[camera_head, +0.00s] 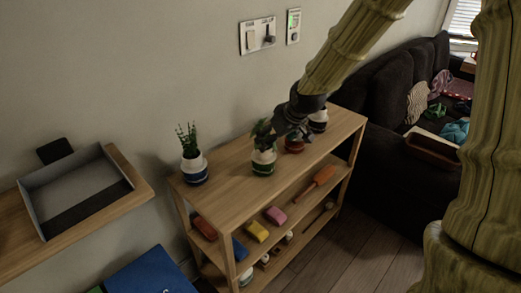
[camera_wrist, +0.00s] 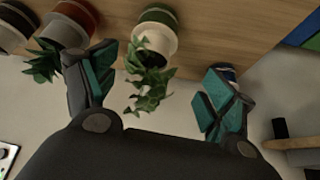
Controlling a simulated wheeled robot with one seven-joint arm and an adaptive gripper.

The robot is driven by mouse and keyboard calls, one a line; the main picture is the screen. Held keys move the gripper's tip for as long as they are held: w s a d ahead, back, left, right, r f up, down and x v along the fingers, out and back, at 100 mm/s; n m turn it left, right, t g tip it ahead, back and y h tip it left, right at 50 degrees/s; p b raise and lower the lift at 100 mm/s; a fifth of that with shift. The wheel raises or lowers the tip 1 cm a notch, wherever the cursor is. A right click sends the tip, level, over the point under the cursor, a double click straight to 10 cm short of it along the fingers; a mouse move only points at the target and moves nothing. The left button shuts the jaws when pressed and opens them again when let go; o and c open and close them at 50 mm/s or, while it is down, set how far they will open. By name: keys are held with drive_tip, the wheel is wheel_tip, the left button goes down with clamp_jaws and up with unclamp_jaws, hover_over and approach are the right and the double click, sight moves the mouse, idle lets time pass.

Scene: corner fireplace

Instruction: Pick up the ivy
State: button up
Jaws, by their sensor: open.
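The ivy is a trailing leafy plant in a white pot with a green band (camera_head: 263,163), standing on top of the wooden shelf unit. In the wrist view, its leaves (camera_wrist: 148,88) hang between my two fingers, with the pot (camera_wrist: 155,38) just beyond them. My gripper (camera_head: 285,125) is above and beside the ivy, partly covering its leaves in the head view. In the wrist view my gripper (camera_wrist: 157,92) is open, one finger on each side of the leaves, holding nothing. I cannot tell whether the leaves touch a finger.
A red-banded pot (camera_head: 294,145) and a dark-banded pot (camera_head: 319,122) stand close to the right. A blue-banded pot (camera_head: 194,170) stands left, with bare shelf top (camera_head: 225,180) between. The wall is close behind; a dark sofa (camera_head: 385,165) stands right.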

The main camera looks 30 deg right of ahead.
drive_tip(key=shift+w+d+r+p+x, duration=0.15)
drive_tip(key=shift+w+p+x, duration=0.15)
drive_tip(key=shift+x, duration=1.25)
drive_tip(key=shift+w+d+r+p+x, duration=0.2)
drive_tip(key=shift+w+p+x, duration=0.1)
drive_tip(key=shift+x, duration=1.25)
drive_tip(key=shift+w+d+r+p+x, duration=0.1)
drive_tip(key=shift+w+r+p+x, duration=0.15)
drive_tip(key=shift+x, duration=1.3)
drive_tip(key=c, duration=1.2)
drive_tip(key=shift+r, duration=0.15)
